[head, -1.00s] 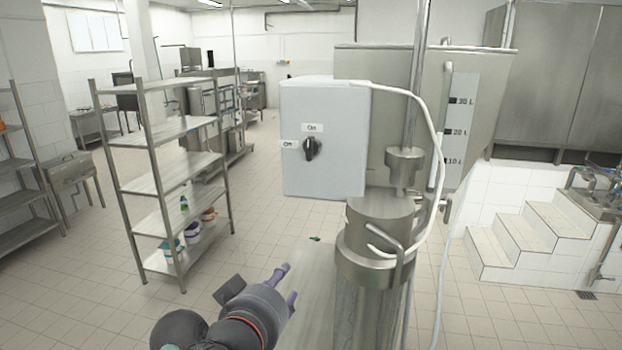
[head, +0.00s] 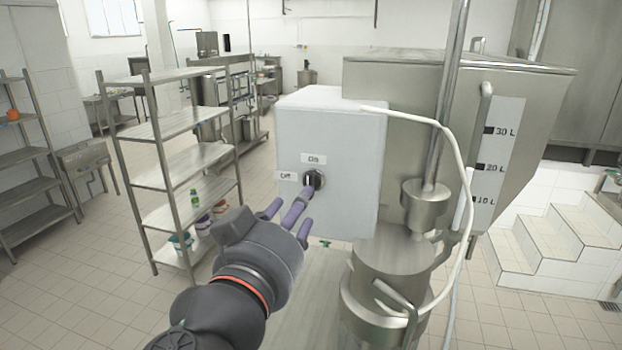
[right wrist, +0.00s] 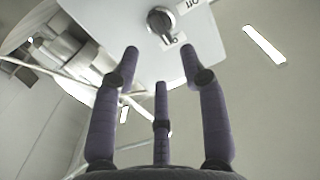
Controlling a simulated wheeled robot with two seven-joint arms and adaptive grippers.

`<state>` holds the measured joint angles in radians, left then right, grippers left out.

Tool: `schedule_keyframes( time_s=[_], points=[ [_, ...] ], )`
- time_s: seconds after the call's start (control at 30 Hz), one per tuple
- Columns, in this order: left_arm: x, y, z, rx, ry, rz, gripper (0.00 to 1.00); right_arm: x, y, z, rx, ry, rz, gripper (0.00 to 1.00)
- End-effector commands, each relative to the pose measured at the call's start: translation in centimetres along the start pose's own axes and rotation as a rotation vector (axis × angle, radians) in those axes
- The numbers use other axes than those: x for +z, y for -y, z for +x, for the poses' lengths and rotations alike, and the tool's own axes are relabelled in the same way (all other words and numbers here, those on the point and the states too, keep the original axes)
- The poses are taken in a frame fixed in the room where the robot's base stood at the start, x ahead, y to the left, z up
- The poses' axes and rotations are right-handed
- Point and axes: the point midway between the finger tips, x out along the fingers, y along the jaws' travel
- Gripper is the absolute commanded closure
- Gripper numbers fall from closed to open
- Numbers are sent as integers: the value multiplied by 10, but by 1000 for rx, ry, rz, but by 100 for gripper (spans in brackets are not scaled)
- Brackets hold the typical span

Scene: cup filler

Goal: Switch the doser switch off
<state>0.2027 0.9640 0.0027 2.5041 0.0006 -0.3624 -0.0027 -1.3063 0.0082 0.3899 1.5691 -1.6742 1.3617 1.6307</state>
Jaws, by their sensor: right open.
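The doser switch (head: 314,179) is a dark knob on the front of the pale grey control box (head: 345,135). An On label (head: 313,159) sits above it and an Off label (head: 287,176) to its left. In the right wrist view the knob (right wrist: 160,22) is ahead of the fingers, its handle turned towards the On label (right wrist: 170,40). My right gripper (head: 286,206) is open and empty, just in front of and below the switch. One fingertip overlaps the knob's lower part in the head view; contact cannot be told. My left gripper is out of view.
A steel tank (head: 455,75) with a litre scale stands behind and right of the box. A white cable (head: 465,180) loops from the box to the steel cylinder (head: 390,270) below. A shelf rack (head: 165,185) stands to the left. Floor between is clear.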

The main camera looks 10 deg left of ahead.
Motion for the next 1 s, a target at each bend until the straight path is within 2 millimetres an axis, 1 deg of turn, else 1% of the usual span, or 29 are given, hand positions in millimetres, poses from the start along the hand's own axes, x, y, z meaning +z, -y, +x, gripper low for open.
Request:
schedule_keyframes(
  time_s=[0.03,0.2,0.4,0.6,0.87,0.97,1.0],
  points=[
    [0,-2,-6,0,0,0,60,-2,-1,11,4,2,-1,56],
    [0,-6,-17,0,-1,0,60,-2,-1,42,4,3,-2,56],
    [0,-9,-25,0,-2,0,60,-1,0,67,3,1,-2,56],
    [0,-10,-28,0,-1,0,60,0,0,78,0,1,-1,56],
    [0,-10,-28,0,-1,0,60,0,0,78,0,1,-1,56],
    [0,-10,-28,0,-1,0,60,0,0,78,0,1,-1,82],
    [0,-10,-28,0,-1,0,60,0,0,78,0,1,-1,93]
  ],
)
